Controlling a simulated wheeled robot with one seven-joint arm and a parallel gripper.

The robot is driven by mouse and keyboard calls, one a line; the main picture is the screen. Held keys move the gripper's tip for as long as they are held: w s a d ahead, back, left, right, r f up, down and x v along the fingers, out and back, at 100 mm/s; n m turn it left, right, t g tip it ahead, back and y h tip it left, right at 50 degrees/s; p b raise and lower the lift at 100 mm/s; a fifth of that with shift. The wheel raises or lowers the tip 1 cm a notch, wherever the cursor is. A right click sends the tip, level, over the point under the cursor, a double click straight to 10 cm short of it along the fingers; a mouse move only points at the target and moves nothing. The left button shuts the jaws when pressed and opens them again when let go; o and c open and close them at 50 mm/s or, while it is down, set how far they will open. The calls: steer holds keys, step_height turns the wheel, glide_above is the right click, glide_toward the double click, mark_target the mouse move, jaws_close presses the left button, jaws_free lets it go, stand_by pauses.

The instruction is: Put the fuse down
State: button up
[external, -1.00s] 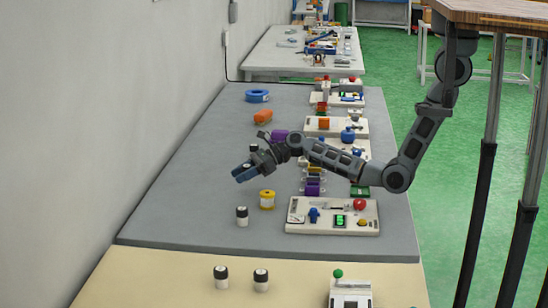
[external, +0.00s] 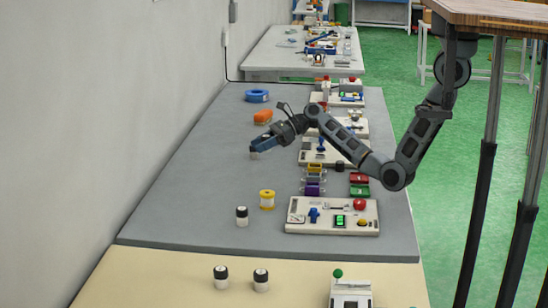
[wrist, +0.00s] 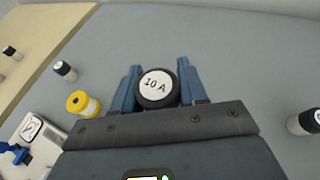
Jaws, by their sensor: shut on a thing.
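My gripper (external: 262,145) is over the grey mat (external: 185,185), left of the row of panels, its fingers pointing toward the wall. In the wrist view its two blue fingers (wrist: 159,88) are shut on a fuse (wrist: 157,86), a short cylinder with a black rim and a white top marked "10 A". The fuse is upright between them. A pale cylinder shows just under the fingers in the external view. I cannot tell whether the held fuse touches the mat.
Another fuse (wrist: 303,122) stands right of my gripper in the wrist view. A yellow spool (external: 267,199) and a fuse (external: 242,215) stand nearer the camera. An orange piece (external: 263,117) and a blue ring (external: 257,96) lie farther back. The mat toward the wall is clear.

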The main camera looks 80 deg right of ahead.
steer(key=w+a+r+b, duration=0.2)
steer(key=w+a+r, duration=0.1)
steer(key=w+a, duration=0.55)
steer(key=n+y+b, duration=0.2)
steer(key=b, duration=0.7)
glide_above(199, 269)
steer(key=shift+g, duration=0.4)
step_height(199, 269, down, 10)
steer(key=shift+d+f, duration=0.1)
steer(key=shift+f, duration=2)
